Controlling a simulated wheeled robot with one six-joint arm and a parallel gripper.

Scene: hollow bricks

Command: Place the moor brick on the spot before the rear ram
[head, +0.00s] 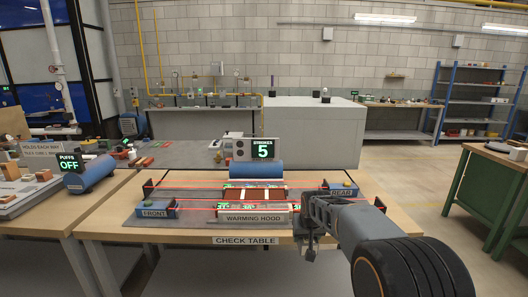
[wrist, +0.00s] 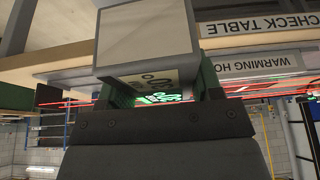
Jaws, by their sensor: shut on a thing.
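My gripper (head: 309,222) is at the front right of the check table, in front of the rear ram (head: 344,189), a blue block labelled REAR. In the wrist view my gripper (wrist: 160,92) is shut on a pale, square-faced brick (wrist: 146,38) with dark marks on a lower face. I cannot tell from its look whether it is the moor brick. It is not clearly visible in the head view. The spot before the rear ram cannot be made out; my gripper and arm cover part of that area.
The warming hood (head: 253,218) stands at the table's front, left of my gripper. Red beams cross the table (head: 110,222). The front ram (head: 156,209) is at the left. A red-brown brick (head: 265,195), a blue cylinder (head: 256,170) and a display reading 5 (head: 263,149) are behind the hood.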

